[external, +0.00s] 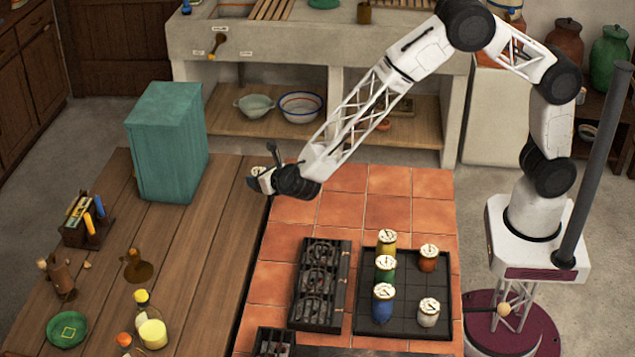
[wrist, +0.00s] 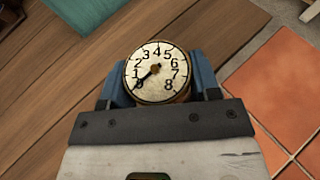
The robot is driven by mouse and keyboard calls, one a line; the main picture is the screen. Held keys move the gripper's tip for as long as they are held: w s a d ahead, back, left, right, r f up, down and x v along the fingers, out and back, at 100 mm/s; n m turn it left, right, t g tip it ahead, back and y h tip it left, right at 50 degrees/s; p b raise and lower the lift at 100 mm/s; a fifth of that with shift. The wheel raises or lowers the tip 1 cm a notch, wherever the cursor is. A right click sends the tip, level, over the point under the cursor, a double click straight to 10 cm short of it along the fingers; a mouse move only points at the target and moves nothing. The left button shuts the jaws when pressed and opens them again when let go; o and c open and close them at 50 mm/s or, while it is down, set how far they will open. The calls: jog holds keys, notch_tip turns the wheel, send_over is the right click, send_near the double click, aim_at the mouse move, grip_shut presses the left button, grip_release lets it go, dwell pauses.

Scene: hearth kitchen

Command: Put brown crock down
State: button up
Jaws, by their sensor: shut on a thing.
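My gripper (external: 268,178) is shut on a small crock whose round cream lid has a numbered dial (wrist: 157,72). In the external view the gripper hangs near the far end of the wooden counter (external: 215,240), by its border with the tiles. The blue fingers clasp the crock from both sides in the wrist view. The crock's body is mostly hidden under its lid, with only a thin brownish edge showing. I cannot tell how far it is above the counter.
A teal box (external: 167,145) stands left of the gripper. On the tiles (external: 340,210) are a black burner grate (external: 319,285) and a dark tray (external: 405,332) with several dial-lidded crocks. Bottles and a green dish (external: 67,329) occupy the near left counter; its middle is clear.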

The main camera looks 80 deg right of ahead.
jog(key=shift+w+a+f, duration=0.15)
jog(key=shift+w+a, duration=0.05)
jog(key=shift+w, duration=1.2)
jog(key=shift+w+a+f, duration=0.1)
jog(key=shift+w+a, duration=0.1)
jog(key=shift+w, duration=1.25)
jog(key=shift+w+a+f, duration=0.15)
jog(key=shift+w+a, duration=0.05)
jog(key=shift+w, duration=1.2)
jog(key=shift+f, duration=0.1)
jog(key=shift+f, duration=1.65)
jog(key=shift+f, duration=0.15)
jog(key=o, duration=1.1)
jog(key=shift+c, duration=0.2)
jog(key=shift+v, duration=0.85)
jog(key=v, duration=1)
jog(key=shift+s+r, duration=0.15)
jog(key=shift+r, duration=0.1)
